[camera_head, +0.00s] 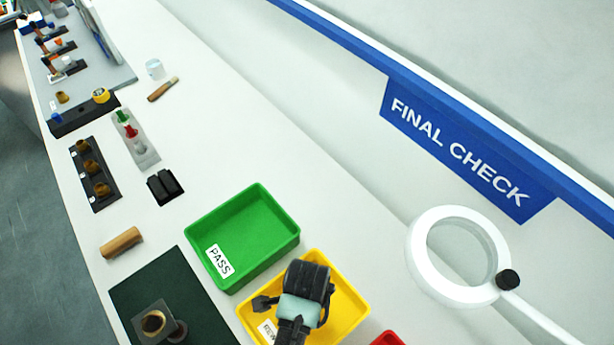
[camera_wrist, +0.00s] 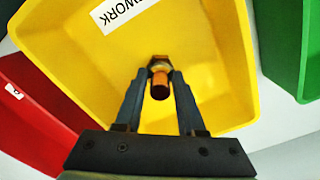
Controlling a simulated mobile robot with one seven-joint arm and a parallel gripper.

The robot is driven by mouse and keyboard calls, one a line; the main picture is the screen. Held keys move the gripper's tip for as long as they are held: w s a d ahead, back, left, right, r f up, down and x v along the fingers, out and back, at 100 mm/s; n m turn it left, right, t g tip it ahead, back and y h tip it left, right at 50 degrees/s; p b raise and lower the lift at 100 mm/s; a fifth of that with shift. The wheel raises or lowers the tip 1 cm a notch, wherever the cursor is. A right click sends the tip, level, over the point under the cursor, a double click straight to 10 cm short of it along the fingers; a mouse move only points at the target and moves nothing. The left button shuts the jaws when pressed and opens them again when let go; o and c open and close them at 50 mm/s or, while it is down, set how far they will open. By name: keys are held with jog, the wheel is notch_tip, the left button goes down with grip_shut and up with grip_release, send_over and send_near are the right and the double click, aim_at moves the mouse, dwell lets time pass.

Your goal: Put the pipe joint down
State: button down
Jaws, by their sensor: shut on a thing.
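My gripper (camera_wrist: 160,74) is shut on the pipe joint (camera_wrist: 160,88), a small copper-coloured fitting with a hex-like collar, held between the fingertips. In the wrist view the yellow bin (camera_wrist: 65,62), with a white label ending in "WORK", lies behind the joint. The head view also shows the yellow bin (camera_head: 354,314), with my wrist over it. The pipe joint is hidden in that view. I cannot tell its exact height above the bin floor.
The green PASS bin (camera_head: 246,240) stands beside the yellow bin, and a red bin (camera_head: 388,338) is on the other side. A dark green mat (camera_head: 158,280) holds a brass fitting on a stand (camera_head: 153,323). A ring lamp (camera_head: 425,262) stands at right.

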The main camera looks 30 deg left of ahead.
jog(key=shift+f, duration=0.15)
jog(key=c, duration=0.5)
grip_release()
notch_tip(320, 180, up, 12)
dwell(0.3)
